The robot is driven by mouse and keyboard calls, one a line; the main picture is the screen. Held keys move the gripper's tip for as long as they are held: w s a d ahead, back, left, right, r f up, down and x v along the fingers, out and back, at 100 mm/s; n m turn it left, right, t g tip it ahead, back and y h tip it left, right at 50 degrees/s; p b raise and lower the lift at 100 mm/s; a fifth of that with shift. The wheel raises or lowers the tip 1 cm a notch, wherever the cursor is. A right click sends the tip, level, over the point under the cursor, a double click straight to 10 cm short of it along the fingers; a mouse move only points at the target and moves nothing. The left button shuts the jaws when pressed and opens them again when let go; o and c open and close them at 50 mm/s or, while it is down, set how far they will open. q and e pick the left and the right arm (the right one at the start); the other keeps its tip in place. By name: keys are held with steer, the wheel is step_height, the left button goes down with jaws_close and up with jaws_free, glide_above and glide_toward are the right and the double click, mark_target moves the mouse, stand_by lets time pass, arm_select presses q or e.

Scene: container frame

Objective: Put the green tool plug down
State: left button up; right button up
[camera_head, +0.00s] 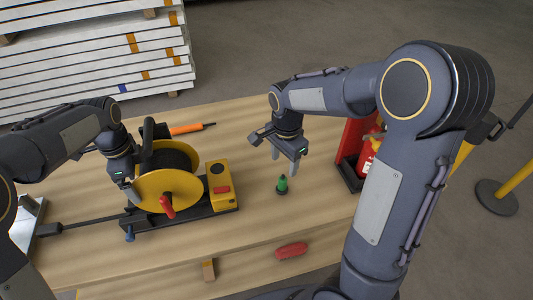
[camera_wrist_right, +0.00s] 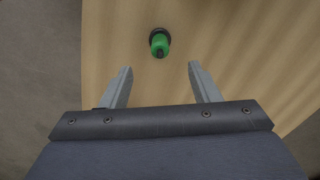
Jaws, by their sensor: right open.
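The green tool plug (camera_head: 282,185) stands upright on its dark base on the wooden table, right of the yellow reel. In the right wrist view the plug (camera_wrist_right: 159,43) is beyond the fingertips, roughly centred between them and not touched. My right gripper (camera_head: 284,160) is open and empty, above the table and just behind the plug; its two spread fingers show in the right wrist view (camera_wrist_right: 160,68). My left gripper (camera_head: 126,190) is at the left side of the yellow reel (camera_head: 168,190); its fingers are partly hidden, so their opening is unclear.
A yellow box (camera_head: 220,186) on a dark base stands beside the reel. An orange-handled tool (camera_head: 188,128) lies behind it. A red extinguisher (camera_head: 367,158) stands in a holder at the right. A red object (camera_head: 291,250) lies near the front. The table (camera_head: 250,220) around the plug is clear.

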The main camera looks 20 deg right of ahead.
steer(key=shift+r, duration=0.95)
steer(key=shift+s+r, duration=0.15)
steer(key=shift+r, duration=0.15)
arm_select(q)
steer(key=shift+r, duration=0.1)
arm_select(e)
steer(key=s+a+r+n+t+y, duration=0.2)
steer(key=s+a+n+t, duration=0.1)
steer(key=s+n, duration=0.4)
steer(key=s+a+r+n+t+y, duration=0.1)
steer(key=s+a+r+n+t, duration=0.1)
steer(key=s+n, duration=0.4)
steer(key=shift+s+a+r+n+t+y, duration=0.45)
steer(key=shift+s+r, duration=0.35)
steer(key=shift+s, duration=2.1)
arm_select(q)
steer(key=o, duration=1.7)
